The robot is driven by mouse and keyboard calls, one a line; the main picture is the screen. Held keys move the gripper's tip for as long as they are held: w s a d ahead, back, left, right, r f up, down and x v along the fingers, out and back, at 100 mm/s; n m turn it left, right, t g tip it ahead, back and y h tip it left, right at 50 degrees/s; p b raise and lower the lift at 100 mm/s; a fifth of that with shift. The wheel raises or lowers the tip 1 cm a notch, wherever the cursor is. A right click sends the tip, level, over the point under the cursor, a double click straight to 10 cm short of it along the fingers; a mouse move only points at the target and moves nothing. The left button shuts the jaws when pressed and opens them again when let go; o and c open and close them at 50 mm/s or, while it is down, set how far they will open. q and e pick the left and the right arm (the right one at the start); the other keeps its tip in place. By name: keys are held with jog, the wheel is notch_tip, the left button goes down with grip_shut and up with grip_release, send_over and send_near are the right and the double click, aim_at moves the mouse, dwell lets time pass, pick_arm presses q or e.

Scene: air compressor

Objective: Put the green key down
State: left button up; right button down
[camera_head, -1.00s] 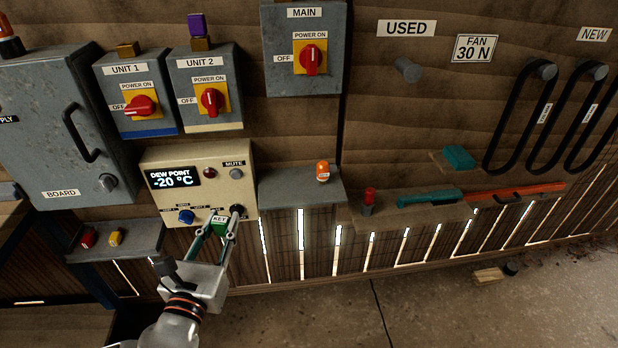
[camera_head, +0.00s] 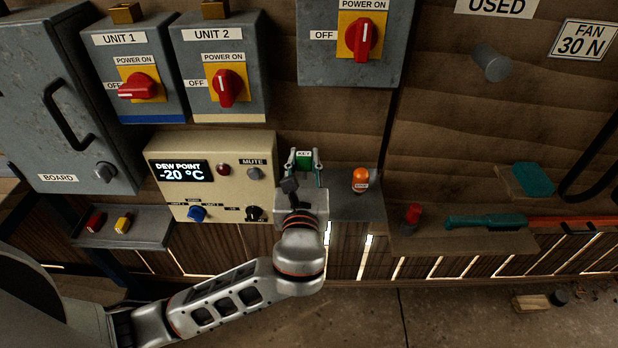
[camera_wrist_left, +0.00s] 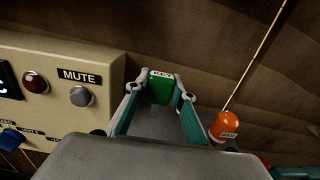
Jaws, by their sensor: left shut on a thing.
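The green key (camera_head: 304,160) with a white KEY label is held between the fingertips of my left gripper (camera_head: 304,166). In the left wrist view the key (camera_wrist_left: 161,88) sits between the two teal-padded fingers (camera_wrist_left: 160,92), which are shut on it. The gripper is over the small grey shelf (camera_head: 362,205), just right of the beige dew point panel (camera_head: 262,147). I cannot tell whether the key touches the shelf. My right gripper is not in view.
A red-topped item (camera_head: 412,214) and a teal-handled tool (camera_head: 485,221) are farther right. Red and yellow items lie on the left tray (camera_head: 150,236).

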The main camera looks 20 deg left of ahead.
aim_at(305, 177)
pick_arm(q)
notch_tip(305, 177, down, 5)
jog(key=shift+w+r+b, duration=0.1)
jog(key=shift+b, duration=0.35)
jog(key=o, duration=1.1)
jog(key=shift+s+d, duration=0.1)
jog(key=shift+s, duration=0.15)
jog(key=v, duration=1.1)
jog(key=shift+s, duration=0.3)
